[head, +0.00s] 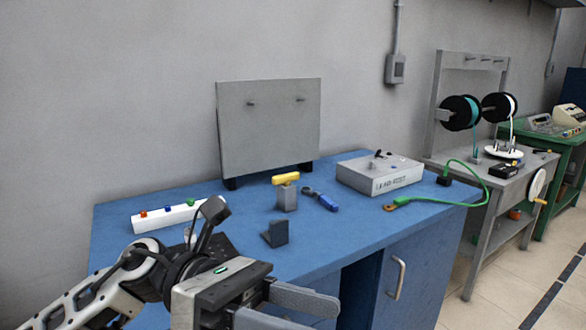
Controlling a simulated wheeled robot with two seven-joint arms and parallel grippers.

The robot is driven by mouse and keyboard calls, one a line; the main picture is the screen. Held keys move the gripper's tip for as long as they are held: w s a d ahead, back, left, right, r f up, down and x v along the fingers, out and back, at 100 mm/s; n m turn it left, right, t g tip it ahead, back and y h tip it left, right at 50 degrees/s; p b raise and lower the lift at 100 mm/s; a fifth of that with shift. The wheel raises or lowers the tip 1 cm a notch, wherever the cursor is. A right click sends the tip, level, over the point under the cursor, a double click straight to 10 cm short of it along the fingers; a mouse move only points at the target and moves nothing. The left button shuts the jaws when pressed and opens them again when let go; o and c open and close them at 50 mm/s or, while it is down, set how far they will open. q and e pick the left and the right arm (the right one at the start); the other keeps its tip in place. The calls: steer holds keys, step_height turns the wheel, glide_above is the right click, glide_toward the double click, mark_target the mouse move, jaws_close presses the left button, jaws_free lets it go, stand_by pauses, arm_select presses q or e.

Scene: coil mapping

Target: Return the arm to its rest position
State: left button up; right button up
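My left arm comes in from the lower left. My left gripper (318,317) is at the bottom of the head view, in front of the blue bench (330,236). Its two grey fingers are apart with nothing seen between them; the nearer finger is cut off by the frame edge. My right arm and gripper are not in view.
The bench holds a white strip with coloured knobs (170,217), a yellow-topped grey block (287,198), a small dark bracket (276,234), a blue-handled tool (327,202) and a grey box (378,177) near a green cable (450,203). A grey panel (270,130) stands behind.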

arm_select(q)
steer(key=w+a+f+n+t+h, duration=0.1)
steer(key=w+f+n+t+h, duration=0.2)
steer(key=n+t, duration=0.65)
steer(key=w+a+n+t+h, duration=0.15)
steer(key=w+n+t, duration=0.45)
steer(key=n, duration=0.7)
steer(key=w+a+f+n+t+y, duration=0.2)
steer(key=a+f+n+t+y, duration=0.2)
steer(key=f+n+t+y, duration=0.85)
steer(key=s+a+f+n+g+y, duration=0.2)
steer(key=s+a+f+n+g, duration=0.1)
steer(key=f, duration=0.4)
steer(key=s+a+f+n+g+y, duration=0.2)
steer(key=s+a+f+n+g, duration=0.1)
steer(key=s+f+n, duration=0.3)
steer(key=s+a+f+n+g+y, duration=0.2)
steer(key=s+a+f+n+g, duration=0.1)
steer(key=f+n, duration=0.5)
step_height(320, 180, down, 2)
steer(key=shift+s+f+g, duration=0.15)
steer(key=shift+s+g, duration=0.65)
steer(key=shift+s, duration=0.1)
